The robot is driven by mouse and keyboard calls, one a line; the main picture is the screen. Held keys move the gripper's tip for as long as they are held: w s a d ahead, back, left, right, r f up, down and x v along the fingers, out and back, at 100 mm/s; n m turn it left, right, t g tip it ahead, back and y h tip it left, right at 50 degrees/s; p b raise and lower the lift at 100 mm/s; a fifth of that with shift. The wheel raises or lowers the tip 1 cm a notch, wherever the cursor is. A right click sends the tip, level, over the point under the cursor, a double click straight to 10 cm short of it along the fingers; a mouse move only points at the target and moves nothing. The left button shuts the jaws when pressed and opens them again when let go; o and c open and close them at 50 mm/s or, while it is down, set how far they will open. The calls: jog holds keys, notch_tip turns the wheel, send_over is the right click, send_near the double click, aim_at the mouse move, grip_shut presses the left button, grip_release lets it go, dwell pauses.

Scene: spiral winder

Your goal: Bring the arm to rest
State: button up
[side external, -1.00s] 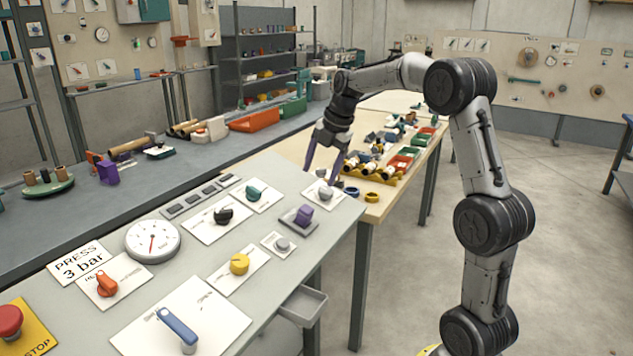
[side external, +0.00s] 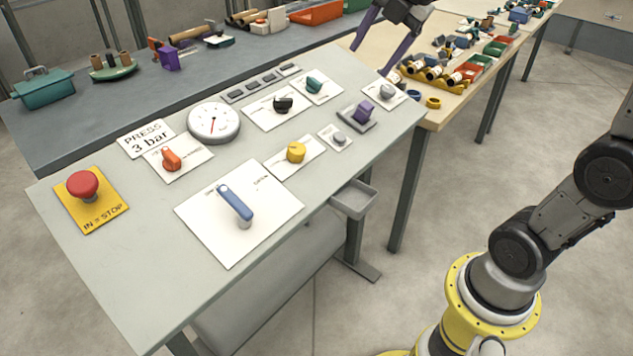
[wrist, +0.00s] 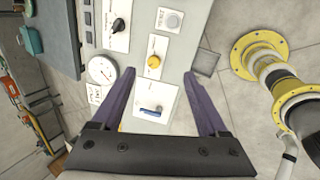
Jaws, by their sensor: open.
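My gripper (side external: 385,42) is at the top edge of the side view, above the far right end of the grey control panel (side external: 130,270). Its two purple fingers are spread apart with nothing between them. In the wrist view my gripper (wrist: 165,90) is open and empty, with the panel below it. The fingers look clear of the panel's controls. The upper part of the arm is outside the side view.
The panel holds a red stop button (side external: 83,185), a blue lever (side external: 236,204), a yellow knob (side external: 296,152), an orange knob (side external: 171,159) and a gauge (side external: 213,123). A wooden table (side external: 445,112) with trays stands at right. A grey bin (side external: 354,198) hangs off the front edge.

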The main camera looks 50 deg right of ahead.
jog(key=s+a+m, duration=0.3)
jog(key=s+a, duration=0.3)
jog(key=s, duration=0.1)
jog(key=s+a+f+m, duration=0.1)
jog(key=s+f+m, duration=0.9)
jog(key=m, duration=0.6)
jog(key=shift+s+a+f, duration=0.3)
jog(key=shift+s+a, duration=0.1)
jog(key=shift+s, duration=0.55)
